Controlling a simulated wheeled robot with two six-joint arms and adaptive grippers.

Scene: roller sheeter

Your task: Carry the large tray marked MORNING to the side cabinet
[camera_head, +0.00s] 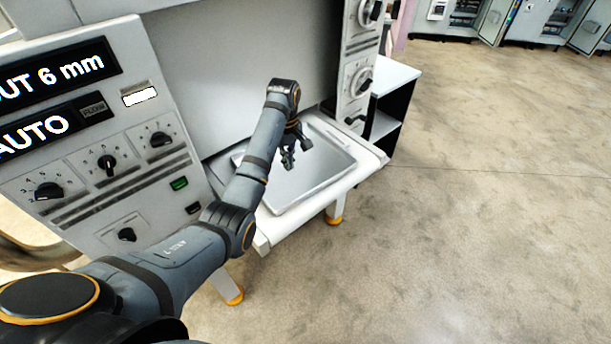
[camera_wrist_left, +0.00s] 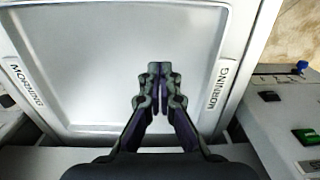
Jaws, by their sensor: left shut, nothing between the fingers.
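The large tray (camera_head: 318,174) is a shallow pale metal tray lying flat on the white outfeed table of the machine. In the left wrist view the tray (camera_wrist_left: 120,55) fills most of the picture, with MORNING labels on its left and right rims. My left gripper (camera_head: 288,164) is over the tray, above its inner part. In the left wrist view my left gripper (camera_wrist_left: 160,70) is shut and empty, with its fingers pointing over the tray floor; I cannot tell how high above it they are. My right gripper is not in view.
A white-topped side cabinet (camera_head: 396,75) with dark open shelves stands behind the table to the right. The machine's control panel (camera_head: 105,150) rises at left, and a knob panel (camera_head: 358,70) stands at the table's far end. The floor (camera_head: 480,210) at right is clear.

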